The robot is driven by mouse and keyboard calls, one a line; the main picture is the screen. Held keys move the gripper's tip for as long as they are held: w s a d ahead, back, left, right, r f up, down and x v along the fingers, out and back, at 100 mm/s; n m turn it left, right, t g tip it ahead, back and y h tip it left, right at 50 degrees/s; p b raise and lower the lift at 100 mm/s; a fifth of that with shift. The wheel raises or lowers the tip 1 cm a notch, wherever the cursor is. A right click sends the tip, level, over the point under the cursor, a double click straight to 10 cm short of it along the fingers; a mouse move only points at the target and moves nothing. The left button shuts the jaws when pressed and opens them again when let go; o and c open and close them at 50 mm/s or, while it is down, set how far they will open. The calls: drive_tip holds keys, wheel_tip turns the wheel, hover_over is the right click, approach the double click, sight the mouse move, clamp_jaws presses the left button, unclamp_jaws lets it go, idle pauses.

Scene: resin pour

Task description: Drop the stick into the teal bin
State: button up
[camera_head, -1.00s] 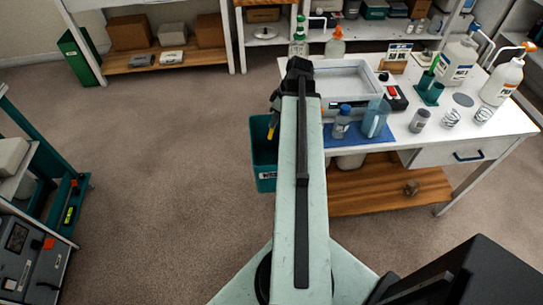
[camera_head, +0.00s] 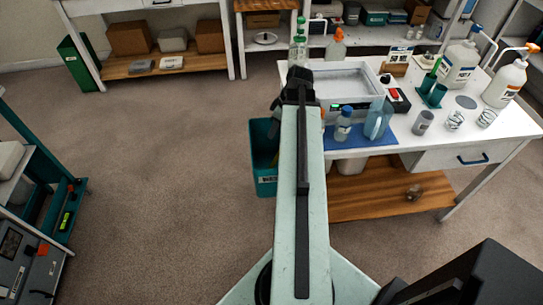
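My gripper (camera_head: 274,130) is over the bin's right part, mostly hidden behind my arm. Its fingers are too small and dark to tell open from shut. A thin yellowish sliver (camera_head: 274,159) shows inside the bin's opening, low beside my arm. It may be the stick, but I cannot tell for certain. No stick shows clearly at my fingers.
The white workbench (camera_head: 470,133) holds a tray (camera_head: 352,80), a blue mat (camera_head: 350,139), bottles, a clear jug (camera_head: 376,120) and a teal holder (camera_head: 433,96). A teal-framed cart (camera_head: 70,190) stands at left. The floor between cart and bin is clear.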

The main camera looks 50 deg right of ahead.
drive_tip(key=p+v, duration=0.6)
drive_tip(key=v, duration=0.1)
drive_tip(key=shift+r+p, duration=0.25)
drive_tip(key=shift+p, duration=0.15)
drive_tip(key=shift+s, duration=0.1)
